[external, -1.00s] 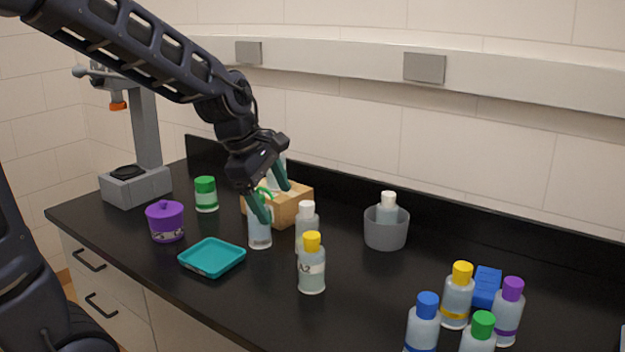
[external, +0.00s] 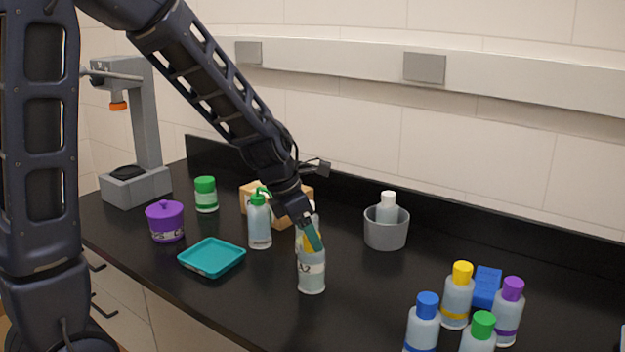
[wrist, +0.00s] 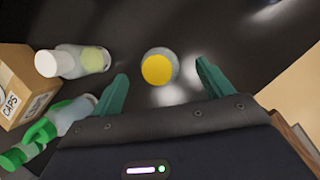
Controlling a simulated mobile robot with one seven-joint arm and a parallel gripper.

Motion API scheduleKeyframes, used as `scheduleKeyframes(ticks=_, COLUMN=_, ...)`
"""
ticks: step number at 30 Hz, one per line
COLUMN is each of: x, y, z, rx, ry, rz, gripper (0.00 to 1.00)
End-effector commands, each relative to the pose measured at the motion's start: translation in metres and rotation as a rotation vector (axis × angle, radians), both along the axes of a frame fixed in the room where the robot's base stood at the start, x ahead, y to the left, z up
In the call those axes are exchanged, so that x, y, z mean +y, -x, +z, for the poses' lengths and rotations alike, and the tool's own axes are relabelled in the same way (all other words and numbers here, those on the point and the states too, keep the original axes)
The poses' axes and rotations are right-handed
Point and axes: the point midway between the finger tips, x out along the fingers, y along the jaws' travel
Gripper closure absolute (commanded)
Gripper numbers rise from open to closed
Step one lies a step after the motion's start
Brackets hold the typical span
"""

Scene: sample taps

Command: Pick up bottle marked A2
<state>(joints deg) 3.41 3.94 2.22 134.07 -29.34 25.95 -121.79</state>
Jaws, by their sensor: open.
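The bottle marked A2 (external: 311,278) stands upright on the black counter, clear with a white label. Its yellow cap (wrist: 157,69) shows from above in the wrist view; in the external view my gripper mostly covers it. My gripper (wrist: 161,72) is open and points down at this bottle. In the wrist view, the cap lies between the two green fingertips, with a gap on each side. In the external view, one green finger (external: 314,236) shows in front of the bottle's top. I cannot tell the exact height of the fingertips against the cap.
A white-capped bottle (wrist: 70,62) stands close by, beside the CAPS box (wrist: 22,88) and a green-topped spray bottle (external: 259,222). A teal tray (external: 212,257) lies left. A grey cup (external: 386,233) holding a bottle and several capped bottles stand right. Counter between is clear.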

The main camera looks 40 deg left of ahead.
Motion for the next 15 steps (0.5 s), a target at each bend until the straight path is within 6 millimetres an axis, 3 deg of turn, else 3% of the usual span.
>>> scheduleKeyframes(ticks=7, x=-0.001, y=-0.004, z=-0.012, rx=0.001, ry=0.0, rz=0.001, gripper=0.21)
scheduleKeyframes(ticks=15, x=-0.007, y=-0.014, z=-0.042, rx=0.001, ry=0.0, rz=0.001, gripper=0.21)
